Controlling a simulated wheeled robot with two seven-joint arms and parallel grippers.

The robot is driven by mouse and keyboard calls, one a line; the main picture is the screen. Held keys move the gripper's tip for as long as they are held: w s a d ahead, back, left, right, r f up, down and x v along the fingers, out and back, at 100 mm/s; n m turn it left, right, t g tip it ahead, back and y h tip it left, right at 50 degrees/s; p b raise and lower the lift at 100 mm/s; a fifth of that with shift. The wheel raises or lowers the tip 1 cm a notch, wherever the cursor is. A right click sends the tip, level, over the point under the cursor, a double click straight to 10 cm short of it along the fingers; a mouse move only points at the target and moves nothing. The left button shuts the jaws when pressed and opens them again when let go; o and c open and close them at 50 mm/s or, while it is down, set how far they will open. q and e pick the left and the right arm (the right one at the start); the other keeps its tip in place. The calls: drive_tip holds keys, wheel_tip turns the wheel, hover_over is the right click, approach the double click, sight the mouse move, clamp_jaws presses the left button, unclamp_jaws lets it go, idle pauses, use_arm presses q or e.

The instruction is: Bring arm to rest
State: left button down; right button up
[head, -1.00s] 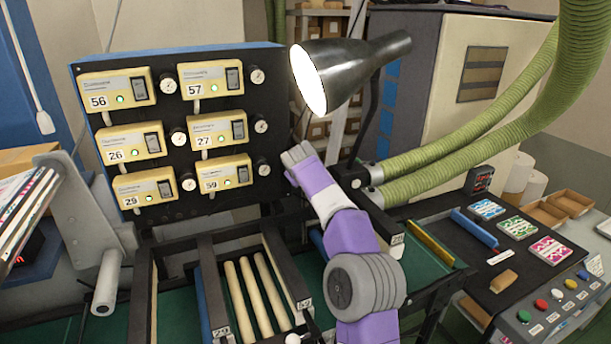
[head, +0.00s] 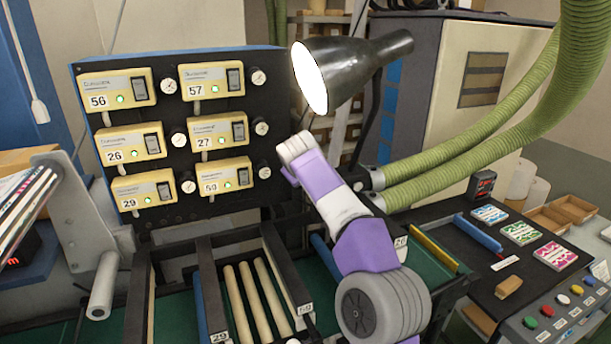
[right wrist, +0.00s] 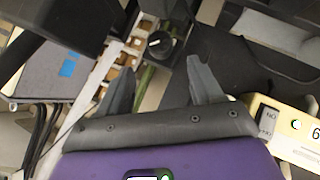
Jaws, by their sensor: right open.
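My right arm rises from the bottom of the head view, purple and pale grey. Its hand end (head: 294,148) is up in front of the right edge of the black control panel (head: 230,120), below the lamp; the fingers cannot be made out there. In the right wrist view my right gripper (right wrist: 162,72) has its two dark fingers spread apart with nothing between them. A black knob (right wrist: 160,44) shows beyond the fingers. A yellow switch box (right wrist: 292,128) is close by on the right. My left gripper is not in view.
A lit lamp (head: 340,72) hangs just above the hand. Green hoses (head: 450,165) run to its right. Roller tables with pale rods (head: 253,300) lie below. A button console (head: 560,310) and card stacks (head: 520,232) are at right.

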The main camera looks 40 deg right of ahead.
drive_tip(key=p+x, duration=0.2)
drive_tip(key=x, duration=0.5)
drive_tip(key=shift+w+d+f, duration=0.2)
drive_tip(key=shift+w, duration=0.05)
drive_tip(key=shift+f+h, duration=0.1)
drive_tip(key=shift+h, duration=0.2)
drive_tip(key=shift+a, duration=0.15)
